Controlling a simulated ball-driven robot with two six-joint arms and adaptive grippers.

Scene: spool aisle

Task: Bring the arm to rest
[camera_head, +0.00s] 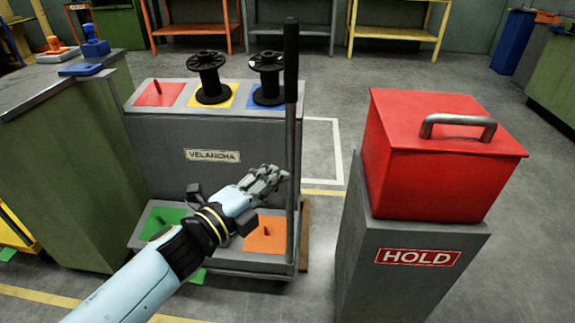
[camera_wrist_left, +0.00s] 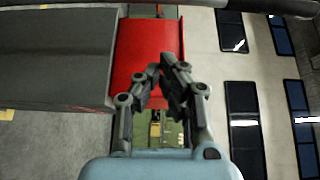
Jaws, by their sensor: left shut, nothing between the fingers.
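My left arm comes in from the lower left in the head view. Its gripper (camera_head: 270,179) is shut and empty, in front of the grey VELANCHA spool cart (camera_head: 165,158) and close to the dark upright pole (camera_head: 291,60) at its right edge. I cannot tell whether it touches the pole. In the left wrist view the fingers (camera_wrist_left: 160,72) are together with nothing held, and a red surface shows behind them. My right gripper is in neither view.
Two black spools (camera_head: 209,80) (camera_head: 268,80) stand on the cart's top. A red box (camera_head: 430,165) with a handle sits on a grey HOLD pedestal (camera_head: 400,285) at right. A green cabinet (camera_head: 65,170) stands at left. Open floor (camera_head: 345,75) lies behind.

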